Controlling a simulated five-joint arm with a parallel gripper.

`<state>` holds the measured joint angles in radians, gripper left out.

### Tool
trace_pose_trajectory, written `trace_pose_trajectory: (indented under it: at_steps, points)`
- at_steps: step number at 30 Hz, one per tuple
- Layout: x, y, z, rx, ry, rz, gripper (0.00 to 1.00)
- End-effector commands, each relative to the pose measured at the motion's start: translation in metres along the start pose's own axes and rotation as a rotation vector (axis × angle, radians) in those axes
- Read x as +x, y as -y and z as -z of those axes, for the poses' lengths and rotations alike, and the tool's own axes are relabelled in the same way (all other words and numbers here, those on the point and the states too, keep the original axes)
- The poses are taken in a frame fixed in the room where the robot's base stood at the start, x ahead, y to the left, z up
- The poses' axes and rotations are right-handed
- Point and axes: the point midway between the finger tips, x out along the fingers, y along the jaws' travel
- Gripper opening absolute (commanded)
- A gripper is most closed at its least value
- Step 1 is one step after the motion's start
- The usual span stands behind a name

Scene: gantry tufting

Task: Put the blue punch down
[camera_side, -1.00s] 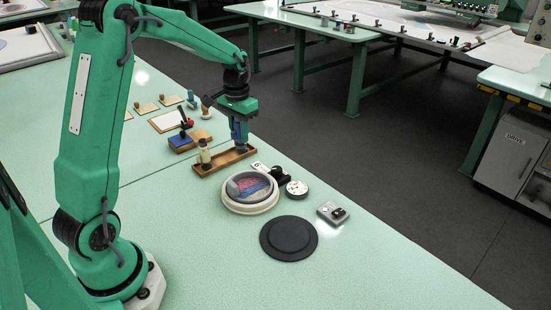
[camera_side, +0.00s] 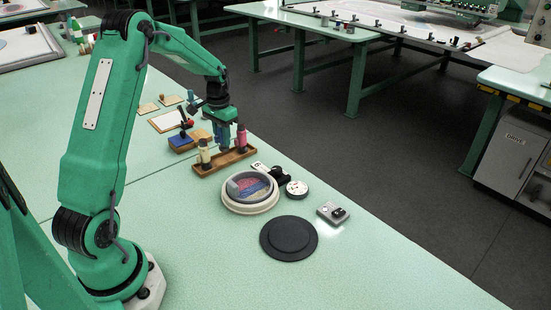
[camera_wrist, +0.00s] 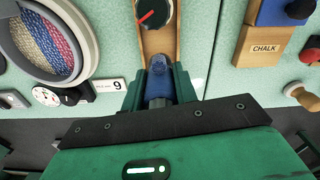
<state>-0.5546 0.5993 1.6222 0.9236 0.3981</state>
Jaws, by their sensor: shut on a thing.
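My gripper (camera_side: 222,124) is shut on the blue punch (camera_side: 223,142), which is upright over the middle of the wooden tray (camera_side: 210,170). I cannot tell whether its lower end touches the tray floor. In the wrist view the blue punch (camera_wrist: 160,80) sits between the fingers, over the wooden tray (camera_wrist: 177,30). A dark round cap with a red mark (camera_wrist: 153,12) shows ahead of it.
The round hoop (camera_side: 249,207), a white dial (camera_side: 297,190), a black disc (camera_side: 289,240) and a small grey box (camera_side: 333,213) lie right of the tray.

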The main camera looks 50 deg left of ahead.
Motion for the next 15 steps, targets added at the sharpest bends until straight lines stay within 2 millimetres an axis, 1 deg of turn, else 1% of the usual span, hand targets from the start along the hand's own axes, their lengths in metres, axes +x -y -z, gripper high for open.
trace_pose_trajectory:
  at_steps: [9, 12, 15]
  points:
    - [0.032, 0.000, 0.000, 0.000, 0.002, -0.001, 0.10]
    - [0.037, 0.000, 0.000, 0.000, 0.000, 0.000, 0.10]
    - [0.038, 0.000, 0.000, 0.000, 0.000, 0.000, 0.10]
